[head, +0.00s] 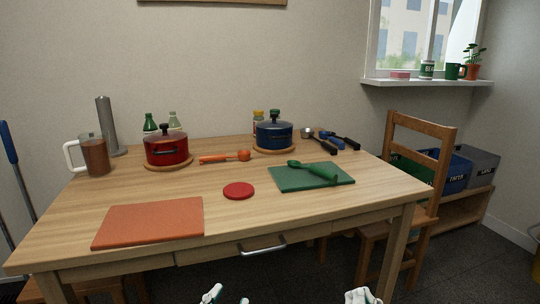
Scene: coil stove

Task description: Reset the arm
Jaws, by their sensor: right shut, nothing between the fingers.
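My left gripper (213,294) shows only as a small white and dark piece at the bottom edge, in front of the table and below its top. Its fingers are mostly cut off, so I cannot tell whether it is open or shut. My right gripper (360,296) shows as a white piece at the bottom edge, further right, also below the tabletop. It is shut and empty. Both are apart from the table and touch nothing that I can see.
The wooden table (240,215) has a drawer handle (262,246) on its front. On it are a red pot (166,149), a blue pot (273,135), an orange mat (150,222) and a green board (312,180). A chair (410,195) stands right.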

